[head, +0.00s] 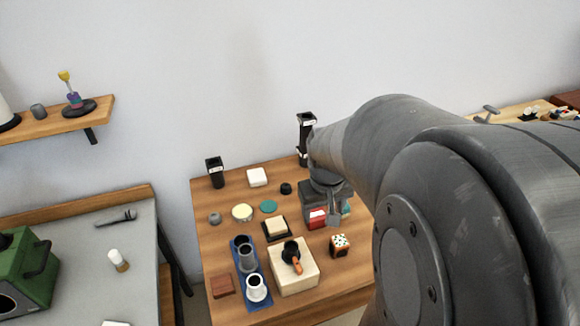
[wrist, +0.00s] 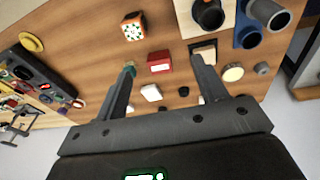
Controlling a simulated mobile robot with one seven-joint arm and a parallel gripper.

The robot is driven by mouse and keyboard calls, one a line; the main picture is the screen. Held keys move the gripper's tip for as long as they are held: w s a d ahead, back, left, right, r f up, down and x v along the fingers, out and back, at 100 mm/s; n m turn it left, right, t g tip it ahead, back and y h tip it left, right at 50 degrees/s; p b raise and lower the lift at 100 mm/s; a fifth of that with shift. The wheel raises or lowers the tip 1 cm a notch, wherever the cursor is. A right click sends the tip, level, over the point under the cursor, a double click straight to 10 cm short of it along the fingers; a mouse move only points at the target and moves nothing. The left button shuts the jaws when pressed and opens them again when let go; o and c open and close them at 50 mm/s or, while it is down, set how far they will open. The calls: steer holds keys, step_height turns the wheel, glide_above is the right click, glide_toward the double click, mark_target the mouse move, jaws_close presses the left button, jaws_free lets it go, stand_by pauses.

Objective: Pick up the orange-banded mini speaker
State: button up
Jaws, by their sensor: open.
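A small cube with orange sides and a dark-dotted white face (head: 340,245) stands on the wooden table, right of the cream block. It is the only thing I see that may be the orange-banded mini speaker; a band is not clear. It also shows at the top of the wrist view (wrist: 132,27). My gripper (head: 333,216) is open and points down over the table, behind the cube in the head view. In the wrist view my fingers (wrist: 163,64) are spread with a red box (wrist: 159,62) showing between them, and the cube lies beyond the left fingertip.
A cream block (head: 305,283) bears a black cup with an orange handle (head: 291,256). A blue tray (head: 262,268) holds grey and white vessels. A black tower (head: 215,172) and white block (head: 257,177) stand behind. A teal thing (wrist: 129,71) is by my left finger.

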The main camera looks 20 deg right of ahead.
steer(key=g+y, duration=0.1)
steer(key=g, duration=0.1)
glide_above(340, 241)
steer(key=f, duration=0.9)
steer(key=shift+a+f, duration=0.1)
steer(key=shift+a, duration=0.25)
step_height(340, 241, down, 6)
steer(key=shift+r, duration=0.25)
steer(key=shift+d+f, duration=0.2)
steer(key=shift+f, duration=1.15)
steer(key=shift+d+f, duration=0.2)
steer(key=shift+f, duration=1.1)
steer(key=c, duration=1.1)
